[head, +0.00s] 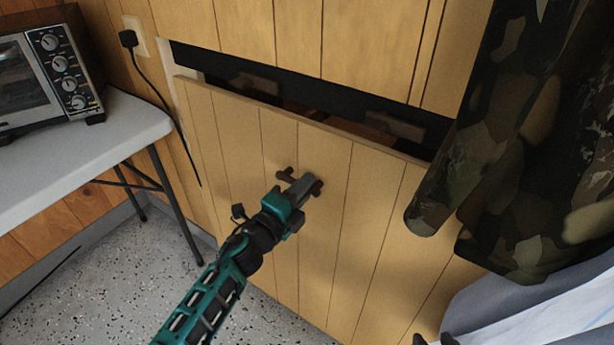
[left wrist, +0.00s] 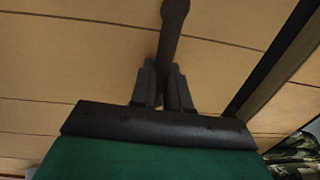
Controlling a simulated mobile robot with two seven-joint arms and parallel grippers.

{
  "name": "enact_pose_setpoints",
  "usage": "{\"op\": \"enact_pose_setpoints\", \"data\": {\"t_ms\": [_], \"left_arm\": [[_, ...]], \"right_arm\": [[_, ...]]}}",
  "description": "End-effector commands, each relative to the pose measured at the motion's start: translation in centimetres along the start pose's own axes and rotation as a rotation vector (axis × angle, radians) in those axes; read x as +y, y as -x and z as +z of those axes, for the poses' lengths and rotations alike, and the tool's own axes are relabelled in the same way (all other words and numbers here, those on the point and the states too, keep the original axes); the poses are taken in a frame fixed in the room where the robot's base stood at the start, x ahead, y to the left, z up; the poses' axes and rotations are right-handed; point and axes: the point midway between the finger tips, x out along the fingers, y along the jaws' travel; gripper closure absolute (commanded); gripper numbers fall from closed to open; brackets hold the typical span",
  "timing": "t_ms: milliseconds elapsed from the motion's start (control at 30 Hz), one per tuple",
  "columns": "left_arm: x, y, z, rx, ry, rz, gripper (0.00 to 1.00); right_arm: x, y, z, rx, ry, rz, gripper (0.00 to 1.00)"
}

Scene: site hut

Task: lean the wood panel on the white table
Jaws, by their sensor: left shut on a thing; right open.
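The wood panel (head: 235,140) is a light, grooved plank board in front of an opening in the wall of the same wood. Its top edge stands below a dark gap, and its lower right part is partly out of view. My left gripper (head: 303,186) is shut on the panel's dark handle (left wrist: 174,25), which also shows between the fingers in the left wrist view. The white table (head: 135,125) stands at the left, apart from the panel. My right gripper (head: 434,341) barely shows at the bottom edge, its dark tips apart and empty.
A toaster oven (head: 50,70) sits on the table. A black cord (head: 160,95) hangs from a wall socket (head: 136,36). Camouflage cloth (head: 540,130) hangs at the right, with pale fabric (head: 545,315) below.

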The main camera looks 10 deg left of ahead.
Motion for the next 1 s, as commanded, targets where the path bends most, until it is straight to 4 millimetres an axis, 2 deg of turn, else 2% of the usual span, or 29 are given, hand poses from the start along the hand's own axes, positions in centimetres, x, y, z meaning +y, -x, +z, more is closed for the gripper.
{"op": "enact_pose_setpoints", "data": {"t_ms": [33,633,1000], "left_arm": [[-0.7,-0.1,0.0,0.003,-0.003,-0.014,1.00],[-1.5,2.8,-0.9,0.004,-0.002,-0.022,1.00],[-1.6,3.1,-1.0,0.003,-0.003,-0.025,1.00]], "right_arm": [[0.0,0.0,-0.1,0.000,-0.002,0.000,0.57],[-0.1,0.5,-0.8,0.001,-0.005,0.000,0.57],[-0.1,0.5,-0.8,0.001,-0.005,0.000,0.57]]}}
